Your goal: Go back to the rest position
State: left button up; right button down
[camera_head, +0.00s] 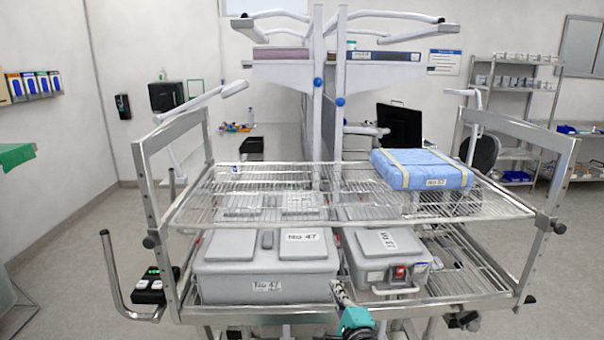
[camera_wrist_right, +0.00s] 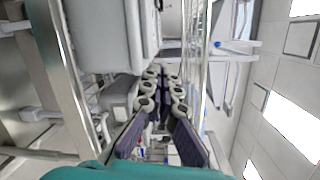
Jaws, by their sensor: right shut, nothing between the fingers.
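My right gripper (camera_head: 337,287) is at the lower middle of the head view, at the front edge of the lower shelf, in front of the gap between two grey boxes. Its teal wrist part shows at the bottom edge. In the right wrist view, its dark fingers (camera_wrist_right: 164,76) are shut with nothing between them. The large grey box (camera_head: 222,285), labelled NO 47, is just left of it. The smaller grey box (camera_head: 376,272), with a red latch, is just right. I cannot tell whether the gripper touches either box. My left gripper is not in view.
A wire-shelf cart (camera_head: 300,312) with metal side frames stands directly ahead. A blue wrapped pack (camera_head: 418,168) lies on its upper shelf (camera_head: 270,178). A bent handle (camera_head: 112,275) sticks out at the left. Open floor (camera_head: 95,240) shows left of the cart.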

jog(key=s+d+f+n+g+h, duration=0.1)
jog(key=s+d+f+n+g, duration=0.2)
jog(key=s+n, duration=0.3)
jog(key=s+d+f+n+g+h, duration=0.1)
jog(key=s+d+f+n+g, duration=0.2)
jog(key=s+n, duration=0.3)
jog(key=s+d+f+n+g+h, duration=0.1)
jog(key=s+d+f+n+g, duration=0.2)
jog(key=s, duration=1)
jog(key=f+n, duration=0.1)
jog(key=n, duration=0.2)
jog(key=shift+s+f+n+g+h, duration=0.25)
jog(key=shift+s+n+g+h, duration=0.05)
jog(key=shift+n+g, duration=0.1)
